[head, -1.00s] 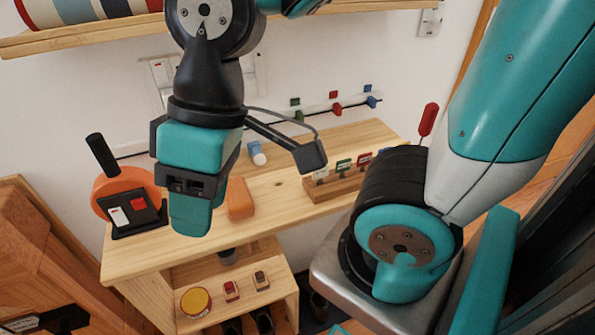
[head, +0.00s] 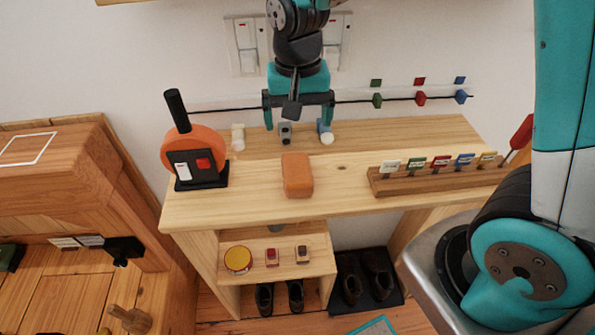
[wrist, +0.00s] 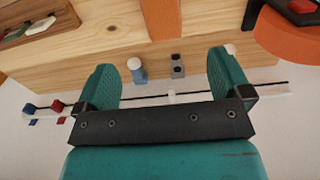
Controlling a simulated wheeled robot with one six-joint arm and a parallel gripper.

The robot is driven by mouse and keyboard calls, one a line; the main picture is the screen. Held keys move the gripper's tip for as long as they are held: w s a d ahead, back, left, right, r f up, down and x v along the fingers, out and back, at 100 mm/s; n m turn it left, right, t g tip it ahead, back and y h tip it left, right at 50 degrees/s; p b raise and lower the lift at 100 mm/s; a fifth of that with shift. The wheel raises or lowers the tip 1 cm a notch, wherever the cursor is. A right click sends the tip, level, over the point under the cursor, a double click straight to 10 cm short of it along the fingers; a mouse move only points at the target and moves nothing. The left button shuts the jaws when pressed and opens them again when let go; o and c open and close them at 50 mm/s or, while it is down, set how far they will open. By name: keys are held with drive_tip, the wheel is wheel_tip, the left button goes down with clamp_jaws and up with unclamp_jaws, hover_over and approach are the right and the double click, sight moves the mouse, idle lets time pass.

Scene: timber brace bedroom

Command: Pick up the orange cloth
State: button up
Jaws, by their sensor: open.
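The orange cloth (head: 297,175) looks like a small rounded block lying on the wooden table, near the middle of its front half. In the wrist view it shows at the top centre (wrist: 161,18), partly cut off by the frame. My gripper (head: 297,112) is open and empty, with its two teal fingers apart. It is near the wall, at the table's back edge, behind the cloth and apart from it. In the wrist view the fingers (wrist: 163,78) frame the table's back edge.
A white cylinder (head: 238,137), grey piece (head: 286,134) and blue-white cylinder (head: 326,133) stand along the table's back. An orange round device (head: 195,150) is left; a rack of labelled cards (head: 440,173) is right. Wall switches (head: 243,45) are behind. Bare tabletop surrounds the cloth.

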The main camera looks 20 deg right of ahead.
approach(297, 167)
drive_tip(key=f, duration=0.5)
drive_tip(key=shift+s+f, duration=0.1)
drive_tip(key=shift+s, duration=0.15)
drive_tip(key=shift+w+f+p, duration=0.2)
drive_tip(key=shift+f+p, duration=0.55)
drive_tip(key=shift+f, duration=1.9)
drive_tip(key=c, duration=1.1)
wheel_tip(297, 167, up, 20)
drive_tip(key=shift+b, duration=0.4)
drive_tip(key=shift+o, duration=1.4)
drive_tip(key=shift+c, duration=0.5)
